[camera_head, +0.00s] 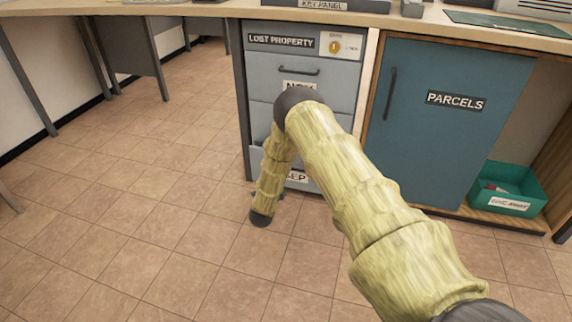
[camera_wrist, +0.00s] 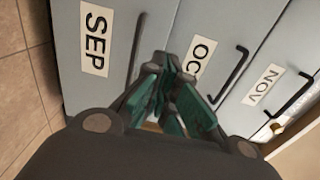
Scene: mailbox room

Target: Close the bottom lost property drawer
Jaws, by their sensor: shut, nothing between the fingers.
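The lost property cabinet (camera_head: 262,68) is grey, with three stacked drawers under the counter. The bottom drawer has a SEP label (camera_head: 298,177), partly hidden behind my arm; in the wrist view its front (camera_wrist: 135,20) is at the left, with a dark bar handle. I cannot tell clearly how far its front stands out from the one above. My gripper (camera_wrist: 172,92) has dark green fingers, shut and empty, in front of the SEP and OCT drawer fronts. Whether it touches them is unclear. In the head view the fingers are mostly hidden by my arm.
The NOV drawer (camera_head: 318,92) is on top and the OCT drawer (camera_wrist: 222,45) is in the middle. A blue PARCELS door (camera_head: 440,130) and a green tray (camera_head: 530,180) are to the right. Tiled floor (camera_head: 130,200) is clear at the left; desk legs stand behind.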

